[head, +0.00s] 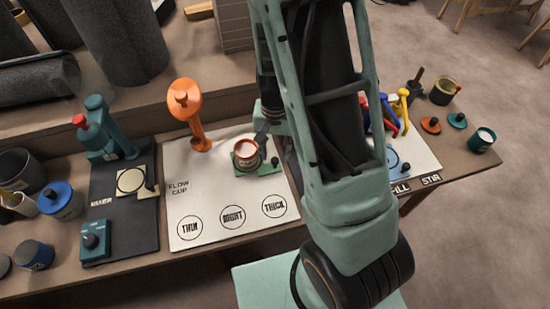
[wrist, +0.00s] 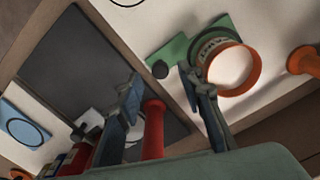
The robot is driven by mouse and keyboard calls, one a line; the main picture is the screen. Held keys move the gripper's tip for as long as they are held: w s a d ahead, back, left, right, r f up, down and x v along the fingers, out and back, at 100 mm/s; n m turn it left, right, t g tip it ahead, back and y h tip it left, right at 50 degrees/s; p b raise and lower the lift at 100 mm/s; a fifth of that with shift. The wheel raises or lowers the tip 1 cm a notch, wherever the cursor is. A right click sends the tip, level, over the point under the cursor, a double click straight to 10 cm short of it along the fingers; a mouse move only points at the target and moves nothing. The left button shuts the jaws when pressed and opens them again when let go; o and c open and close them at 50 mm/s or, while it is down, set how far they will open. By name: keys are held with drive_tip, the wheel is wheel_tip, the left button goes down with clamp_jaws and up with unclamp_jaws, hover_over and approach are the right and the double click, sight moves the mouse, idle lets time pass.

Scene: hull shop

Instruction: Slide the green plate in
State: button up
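The green plate (head: 268,171) lies on the white flow cup board, with a dark knob (head: 275,162) at its right end. A cup (head: 246,156) with an orange rim and pale contents stands on the plate. The orange stand (head: 187,105) rises behind and left of the plate. My gripper (head: 264,138) is just behind the cup and plate, partly hidden by my arm. In the wrist view my gripper (wrist: 160,82) is open and empty; the knob (wrist: 160,69) appears just beyond its fingertips, and the right finger overlaps the cup (wrist: 230,66). Contact is unclear.
The white board (head: 210,205) has three marked circles in front of the plate. A dark mat (head: 125,215) with a teal device (head: 104,130) lies to the left. Bottles, pots and colored tools (head: 402,100) stand to the right, partly behind my arm.

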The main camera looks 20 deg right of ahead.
drive_tip(key=shift+f, duration=1.35)
drive_tip(key=shift+c, duration=0.6)
clamp_jaws()
